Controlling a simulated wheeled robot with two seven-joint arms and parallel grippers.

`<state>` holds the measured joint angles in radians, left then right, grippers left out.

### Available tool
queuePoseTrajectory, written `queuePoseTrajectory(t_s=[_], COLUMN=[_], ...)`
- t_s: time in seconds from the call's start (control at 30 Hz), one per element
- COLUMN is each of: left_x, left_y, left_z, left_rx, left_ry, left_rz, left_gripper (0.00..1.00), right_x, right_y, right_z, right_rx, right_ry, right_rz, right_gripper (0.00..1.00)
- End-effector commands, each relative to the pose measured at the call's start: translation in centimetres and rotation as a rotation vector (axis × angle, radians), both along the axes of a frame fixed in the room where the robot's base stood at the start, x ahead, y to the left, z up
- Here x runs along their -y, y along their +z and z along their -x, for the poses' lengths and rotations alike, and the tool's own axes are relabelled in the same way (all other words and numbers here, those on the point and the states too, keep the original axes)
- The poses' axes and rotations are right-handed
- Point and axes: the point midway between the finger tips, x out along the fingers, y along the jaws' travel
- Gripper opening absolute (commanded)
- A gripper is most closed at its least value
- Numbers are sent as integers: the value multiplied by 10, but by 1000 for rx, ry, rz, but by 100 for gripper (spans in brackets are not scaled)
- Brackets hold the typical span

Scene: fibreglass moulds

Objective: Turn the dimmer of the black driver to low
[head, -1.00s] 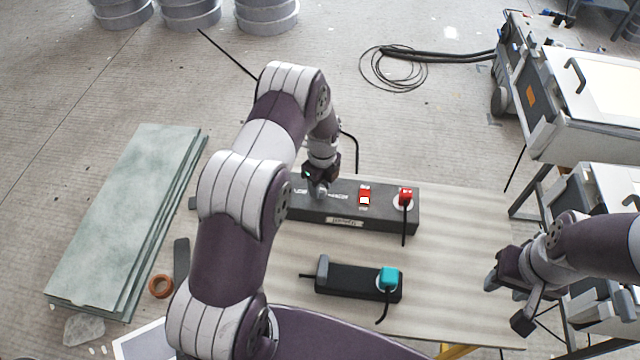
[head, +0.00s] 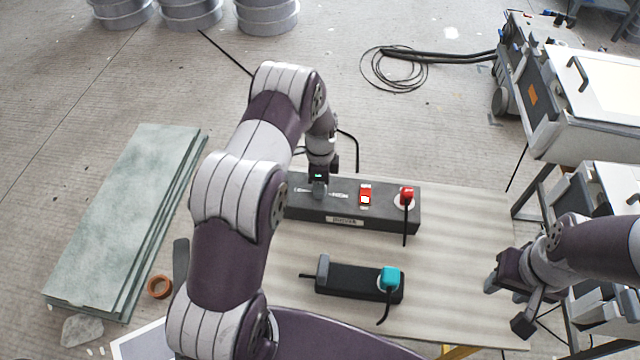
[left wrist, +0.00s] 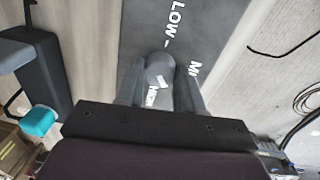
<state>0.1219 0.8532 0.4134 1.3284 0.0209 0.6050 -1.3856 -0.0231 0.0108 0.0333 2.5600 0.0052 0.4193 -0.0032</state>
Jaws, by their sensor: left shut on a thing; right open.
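The long dark driver (head: 345,214) lies on the pale board, with a red rocker switch (head: 365,195) and a red plug (head: 406,194) on top. My left gripper (head: 319,188) points down at its left part. In the left wrist view the round grey dimmer knob (left wrist: 158,68) sits between the two fingers, which are shut on it. A small white mark shows on the knob. My right gripper (head: 510,297) is open and empty at the board's right edge.
A smaller black box (head: 345,281) with a teal plug (head: 390,278) lies nearer on the board (head: 460,240). Green-grey sheets (head: 125,215) and an orange ring (head: 159,287) lie at left. A white-topped machine (head: 595,95) stands at right. The board's right part is clear.

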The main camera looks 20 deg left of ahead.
Motion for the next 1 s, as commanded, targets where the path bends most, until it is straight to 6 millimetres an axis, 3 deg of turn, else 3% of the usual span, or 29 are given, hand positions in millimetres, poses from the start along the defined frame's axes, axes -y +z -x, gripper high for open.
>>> queuePoseTrajectory(t_s=[1.0], left_x=[-2], left_y=[1], left_z=[0], left_rx=[2], left_ry=[961], left_rz=[0], left_gripper=[6], right_x=[0], right_y=[-8], right_z=[0], right_rx=[0], right_ry=[0], right_rz=[0], right_gripper=[43])
